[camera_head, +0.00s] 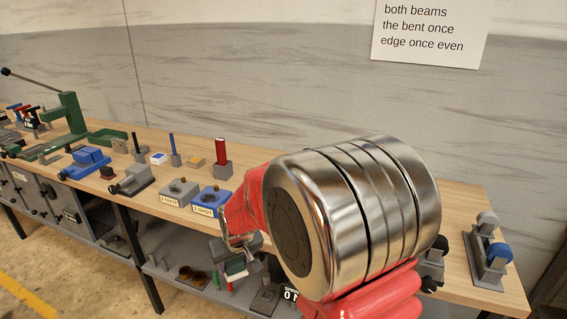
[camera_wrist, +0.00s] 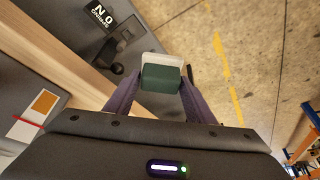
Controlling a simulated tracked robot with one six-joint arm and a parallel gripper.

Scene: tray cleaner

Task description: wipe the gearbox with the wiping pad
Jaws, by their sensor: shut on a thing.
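My gripper (camera_wrist: 160,92) is shut on the wiping pad (camera_wrist: 161,77), a block with a dark green body and a whitish face. The pad sits between the two fingertips and points away from the wrist. In the head view my gripper (camera_head: 238,262) is in front of the bench's front edge, over the lower shelf, with the pad (camera_head: 236,268) in it. My arm hides part of the bench. I cannot tell which thing is the gearbox; it may be hidden behind my arm.
The wooden bench (camera_head: 465,210) holds two labelled fixtures, one grey (camera_head: 179,192) and one blue (camera_head: 211,198), a red cylinder in a block (camera_head: 221,155), and a green press (camera_head: 70,115). Items lie on the lower shelf (camera_head: 158,262). The floor (camera_wrist: 270,75) in front is open.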

